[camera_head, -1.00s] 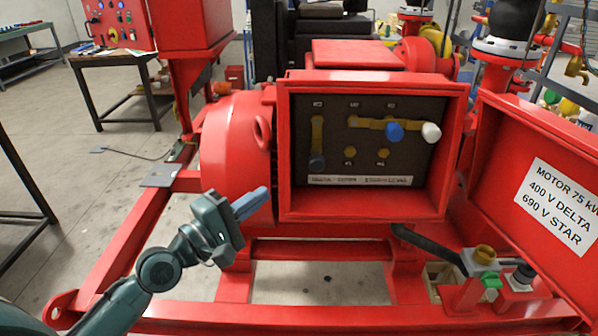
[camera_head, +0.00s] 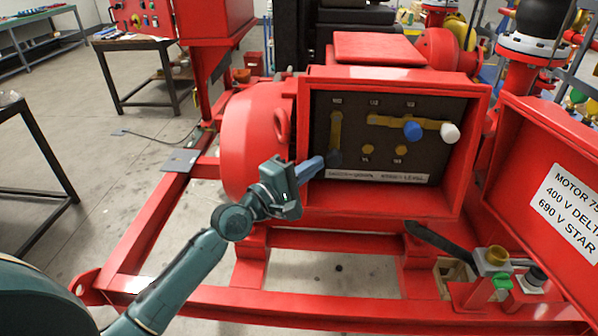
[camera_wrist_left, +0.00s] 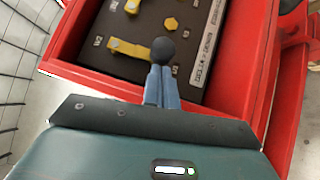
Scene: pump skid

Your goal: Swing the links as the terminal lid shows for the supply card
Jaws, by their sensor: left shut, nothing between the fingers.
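My left gripper (camera_head: 314,166) is shut and empty, its blue fingers pointing at the black knob (camera_head: 335,157) at the lower left of the terminal board. In the left wrist view the closed fingertips (camera_wrist_left: 162,72) lie right at the black knob (camera_wrist_left: 163,50); I cannot tell if they touch. This knob ends a brass link (camera_head: 336,129) that stands vertical. The other links (camera_head: 385,121) lie horizontal along the top row, with a blue knob (camera_head: 413,131) and a white knob (camera_head: 450,132). Two bare brass terminals (camera_head: 368,149) sit below. My right gripper is not in view.
The red terminal box (camera_head: 392,200) has raised walls around the board. Its open lid (camera_head: 520,150) at right carries a label (camera_head: 570,205) reading motor 75 kW, 400 V delta, 690 V star. A printed strip (camera_head: 375,177) below the terminals is too small to read.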

